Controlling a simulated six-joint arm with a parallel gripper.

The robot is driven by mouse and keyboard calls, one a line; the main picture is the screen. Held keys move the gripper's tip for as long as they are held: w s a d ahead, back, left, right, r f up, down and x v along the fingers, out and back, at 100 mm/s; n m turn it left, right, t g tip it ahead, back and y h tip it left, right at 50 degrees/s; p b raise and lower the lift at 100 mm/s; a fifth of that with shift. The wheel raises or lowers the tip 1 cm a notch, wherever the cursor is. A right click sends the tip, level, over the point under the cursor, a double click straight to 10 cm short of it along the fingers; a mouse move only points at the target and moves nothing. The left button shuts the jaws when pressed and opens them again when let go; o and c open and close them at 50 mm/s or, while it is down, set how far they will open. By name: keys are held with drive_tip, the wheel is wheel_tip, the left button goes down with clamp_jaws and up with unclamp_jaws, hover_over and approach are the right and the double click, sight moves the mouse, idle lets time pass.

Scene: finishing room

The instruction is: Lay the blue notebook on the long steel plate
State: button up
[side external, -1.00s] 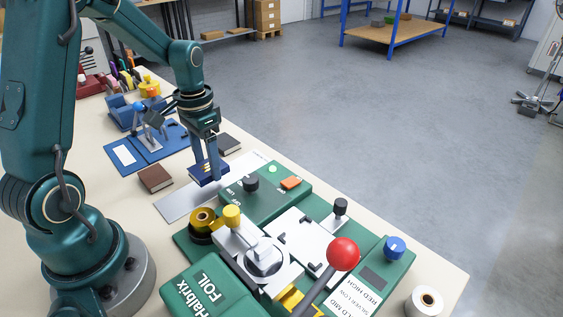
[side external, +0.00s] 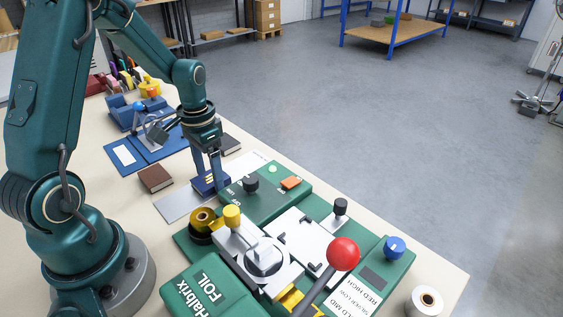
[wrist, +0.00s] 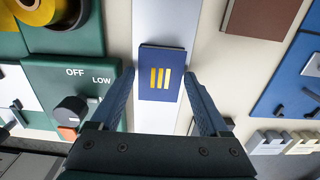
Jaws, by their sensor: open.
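The blue notebook (side external: 211,183), with gold bars on its cover, lies flat on the long steel plate (side external: 180,207). In the wrist view the notebook (wrist: 161,88) sits across the bright plate (wrist: 164,20), roughly lined up with it. My gripper (wrist: 160,76) is open, with one finger on each side of the notebook and a gap showing at both sides. In the side view my gripper (side external: 208,172) is low over the notebook and hides part of it.
A green foil machine (side external: 262,192) with knobs stands close beside the plate. A brown notebook (side external: 155,178) lies on the other side, and a dark one (side external: 231,143) lies behind my gripper. A blue board with a clamp (side external: 126,153) is farther back.

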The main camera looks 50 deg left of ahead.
sight(210, 178)
wheel_tip(210, 178, up, 11)
drive_tip(key=s+d+r+t, duration=0.4)
drive_tip(key=s+d, duration=0.5)
drive_tip(key=d, duration=0.3)
drive_tip(key=shift+d+t, duration=0.3)
drive_tip(key=shift+t, duration=0.5)
drive_tip(key=shift+s, duration=0.1)
